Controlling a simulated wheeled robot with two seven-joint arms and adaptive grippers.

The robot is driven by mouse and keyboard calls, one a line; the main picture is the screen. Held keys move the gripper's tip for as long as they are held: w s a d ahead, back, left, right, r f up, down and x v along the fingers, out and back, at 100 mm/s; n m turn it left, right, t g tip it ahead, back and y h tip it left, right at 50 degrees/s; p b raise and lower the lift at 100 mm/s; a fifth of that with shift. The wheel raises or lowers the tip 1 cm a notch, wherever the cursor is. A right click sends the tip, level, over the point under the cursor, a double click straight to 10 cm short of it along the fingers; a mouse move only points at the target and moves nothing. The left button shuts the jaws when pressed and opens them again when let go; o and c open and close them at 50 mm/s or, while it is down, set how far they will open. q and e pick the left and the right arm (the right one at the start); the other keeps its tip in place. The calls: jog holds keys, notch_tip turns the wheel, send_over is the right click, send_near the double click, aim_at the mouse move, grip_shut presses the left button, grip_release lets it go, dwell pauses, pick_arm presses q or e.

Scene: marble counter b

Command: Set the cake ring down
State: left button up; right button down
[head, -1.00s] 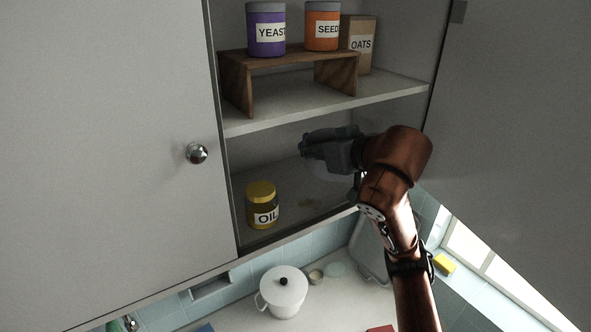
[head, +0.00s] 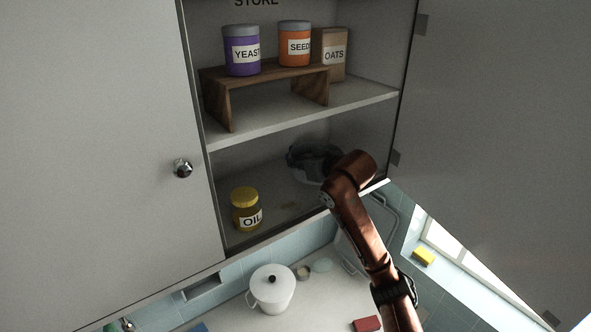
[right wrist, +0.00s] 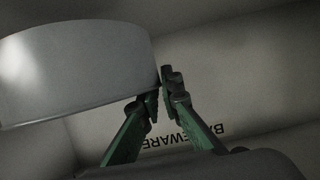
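The cake ring (right wrist: 80,72) is a plain grey metal band. It fills the upper left of the right wrist view. My right gripper (right wrist: 160,98) has its two green-and-dark fingers close together at the ring's right end, pinching its wall. In the head view my right gripper (head: 312,158) is a dark shape deep inside the lower cabinet compartment. The ring there is mostly hidden by the gripper and shadow, and I cannot tell whether it touches the shelf. The lower shelf (head: 283,202) is pale. My left gripper is not in view.
A yellow-lidded oil jar (head: 246,210) stands at the shelf's front left. Above, a wooden riser (head: 270,73) holds the yeast and seed tins, with an oats box (head: 333,55) beside it. A BAKEWARE label (right wrist: 180,137) appears upside down.

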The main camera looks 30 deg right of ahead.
aim_at(294, 171)
jog(key=f, duration=0.1)
jog(key=w+f+p, duration=0.1)
jog(key=f, duration=0.1)
jog(key=shift+w+f+p, duration=0.25)
jog(key=shift+f+p, duration=0.05)
jog(key=shift+p, duration=0.05)
jog(key=shift+f, duration=0.1)
jog(key=shift+s, duration=0.4)
jog(key=c, duration=2.6)
grip_release()
jog(key=shift+w+f, duration=0.15)
jog(key=shift+o, duration=0.9)
jog(key=shift+w, duration=0.1)
jog(key=o, duration=0.3)
jog(key=shift+s+r, duration=0.2)
jog(key=b+v, duration=0.4)
jog(key=v, duration=0.6)
jog(key=shift+s, duration=0.15)
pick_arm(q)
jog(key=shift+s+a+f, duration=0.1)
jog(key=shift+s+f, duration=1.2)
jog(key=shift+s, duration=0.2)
pick_arm(e)
jog(key=shift+v, duration=0.8)
